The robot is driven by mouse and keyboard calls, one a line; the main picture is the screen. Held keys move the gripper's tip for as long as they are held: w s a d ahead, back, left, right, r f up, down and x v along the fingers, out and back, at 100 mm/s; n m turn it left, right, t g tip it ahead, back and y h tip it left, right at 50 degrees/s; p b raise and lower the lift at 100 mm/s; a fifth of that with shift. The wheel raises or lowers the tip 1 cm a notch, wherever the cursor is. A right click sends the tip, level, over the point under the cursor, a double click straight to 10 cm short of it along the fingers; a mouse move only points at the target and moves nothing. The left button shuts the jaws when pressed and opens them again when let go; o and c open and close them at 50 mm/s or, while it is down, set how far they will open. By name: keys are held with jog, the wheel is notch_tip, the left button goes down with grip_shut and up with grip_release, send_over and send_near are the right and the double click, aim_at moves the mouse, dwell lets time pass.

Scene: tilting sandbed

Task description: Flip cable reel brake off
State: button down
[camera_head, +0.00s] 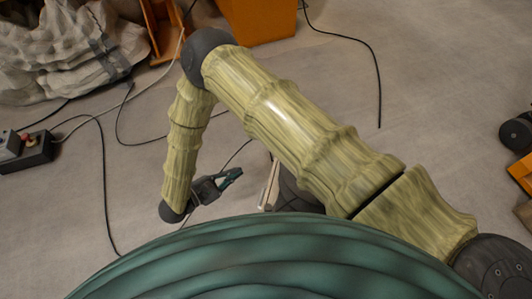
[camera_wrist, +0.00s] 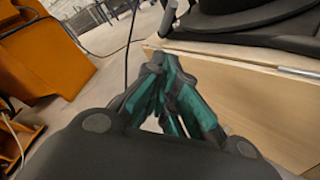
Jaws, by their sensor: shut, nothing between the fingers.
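My gripper (camera_head: 231,177) hangs low over the grey floor in the head view, with its dark green fingers pointing right. In the wrist view its fingers (camera_wrist: 165,78) are together, with nothing seen held between them. I cannot surely pick out the cable reel or its brake in either view. A dark round part (camera_wrist: 250,18) lies on a pale wooden panel (camera_wrist: 240,95) beyond the fingers in the wrist view; I cannot tell whether it belongs to the reel or to me. My arm and green body hide much of the middle and bottom of the head view.
A grey covered heap (camera_head: 65,50) and orange pieces (camera_head: 258,20) stand at the back. A control box with a red button (camera_head: 28,150) is at the left. Black cables (camera_head: 379,90) cross the floor. An orange item with dark rollers (camera_head: 518,135) is at right. Open floor lies between.

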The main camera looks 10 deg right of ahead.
jog(key=shift+d, duration=0.1)
jog(key=r+b+x, duration=0.1)
jog(key=x, duration=0.5)
jog(key=s+d+r+b+x, duration=0.1)
jog(key=b+x, duration=0.1)
jog(key=x, duration=0.4)
jog(key=shift+d, duration=0.45)
jog(key=shift+s+r, duration=0.1)
jog(key=shift+r, duration=0.05)
